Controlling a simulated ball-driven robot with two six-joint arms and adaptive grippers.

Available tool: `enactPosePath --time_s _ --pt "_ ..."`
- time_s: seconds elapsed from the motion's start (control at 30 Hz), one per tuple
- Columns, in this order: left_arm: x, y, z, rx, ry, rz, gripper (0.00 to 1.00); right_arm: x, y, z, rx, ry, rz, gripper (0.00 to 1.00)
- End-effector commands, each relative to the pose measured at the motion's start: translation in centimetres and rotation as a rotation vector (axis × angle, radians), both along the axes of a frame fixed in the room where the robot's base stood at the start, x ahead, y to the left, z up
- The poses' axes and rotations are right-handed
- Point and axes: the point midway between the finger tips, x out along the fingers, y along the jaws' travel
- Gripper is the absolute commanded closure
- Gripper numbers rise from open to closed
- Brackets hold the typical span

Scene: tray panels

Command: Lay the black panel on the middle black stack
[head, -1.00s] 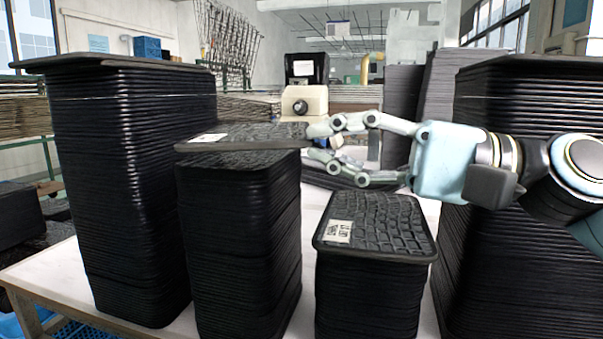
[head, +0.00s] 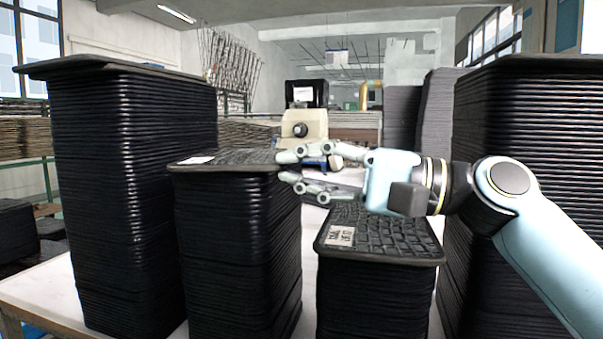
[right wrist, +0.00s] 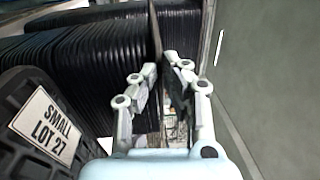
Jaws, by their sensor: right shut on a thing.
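The black panel (head: 232,158) has a textured top and a small white label. It lies flat over the middle-height black stack (head: 235,245), second from left in the head view. No clear gap shows under it, but I cannot tell whether it bears fully on the stack. My right gripper (head: 286,168) is shut on the panel's right edge. In the right wrist view the panel (right wrist: 177,95) is a thin dark sheet between the fingers (right wrist: 165,75), beside the ribbed stack (right wrist: 90,50). My left gripper is not in view.
A short black stack (head: 375,285) labelled "SMALL LOT 27" stands just right, below my right gripper. Tall black stacks stand at far left (head: 130,190) and far right (head: 530,130). A beige machine (head: 304,130) stands behind. Gaps between stacks are narrow.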

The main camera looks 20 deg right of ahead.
Motion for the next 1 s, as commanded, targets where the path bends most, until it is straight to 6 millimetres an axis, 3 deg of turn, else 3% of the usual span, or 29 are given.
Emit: enactPosePath --time_s 0.1,0.13,0.3,0.67,1.0 --pt "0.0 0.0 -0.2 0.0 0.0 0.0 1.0 0.0 0.0 -0.4 0.001 0.001 0.0 1.0" --pt "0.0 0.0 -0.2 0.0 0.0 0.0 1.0 0.0 0.0 -0.3 0.001 0.001 0.0 0.9" --pt "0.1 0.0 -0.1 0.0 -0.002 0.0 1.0 0.0 0.0 -0.3 0.0 0.0 0.0 0.69" --pt "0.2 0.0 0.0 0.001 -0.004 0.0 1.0 -0.1 -0.2 0.0 -0.002 0.0 0.0 0.69" --pt "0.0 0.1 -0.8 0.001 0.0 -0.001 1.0 -2.5 -3.6 -0.8 -0.009 0.002 0.002 0.69"
